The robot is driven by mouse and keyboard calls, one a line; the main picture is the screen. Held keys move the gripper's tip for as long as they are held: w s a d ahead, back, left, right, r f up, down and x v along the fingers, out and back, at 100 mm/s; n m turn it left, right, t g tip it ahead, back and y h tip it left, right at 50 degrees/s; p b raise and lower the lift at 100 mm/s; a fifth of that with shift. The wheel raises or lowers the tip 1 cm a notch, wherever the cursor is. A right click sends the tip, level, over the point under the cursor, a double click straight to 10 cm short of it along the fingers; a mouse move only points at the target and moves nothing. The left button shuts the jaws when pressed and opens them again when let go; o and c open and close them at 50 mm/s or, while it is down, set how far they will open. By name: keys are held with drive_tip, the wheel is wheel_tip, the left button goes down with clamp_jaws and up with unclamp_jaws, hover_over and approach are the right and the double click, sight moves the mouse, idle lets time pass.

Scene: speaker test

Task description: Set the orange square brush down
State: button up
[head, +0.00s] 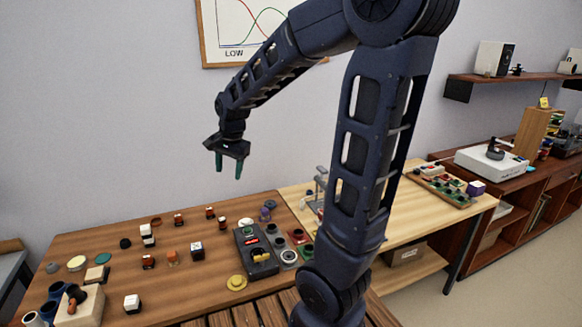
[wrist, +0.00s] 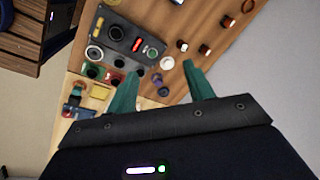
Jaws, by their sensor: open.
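My gripper (head: 229,168) is open and empty, high above the back of the brown table in the head view. Its two green fingers (wrist: 163,67) stand apart in the wrist view with nothing held between them. A small orange block-like thing (head: 172,257) stands on the brown table, below and left of my gripper and well apart from it. It looks to be the orange square brush, but it is too small to be sure. I cannot make it out in the wrist view.
The brown table (head: 205,284) carries several small blocks and discs. A dark panel with knobs (head: 256,250) stands at its right, also seen in the wrist view (wrist: 122,38). A lighter table (head: 395,228) adjoins on the right.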

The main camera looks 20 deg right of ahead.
drive_tip(key=s+d+r+n+t, duration=0.1)
drive_tip(key=s+d+r+n, duration=0.1)
drive_tip(key=s+d+n, duration=0.1)
drive_tip(key=s+d+r+n+h, duration=0.1)
drive_tip(key=s+d+r+n, duration=0.1)
drive_tip(key=s+d, duration=0.4)
drive_tip(key=s+d+r+n+t, duration=0.1)
drive_tip(key=s+d+r+n, duration=0.1)
drive_tip(key=s, duration=0.6)
drive_tip(key=d+n, duration=0.1)
drive_tip(key=d, duration=0.1)
drive_tip(key=shift+s+d+n+t, duration=0.15)
drive_tip(key=shift+d+n+t, duration=0.15)
drive_tip(key=shift+d, duration=0.1)
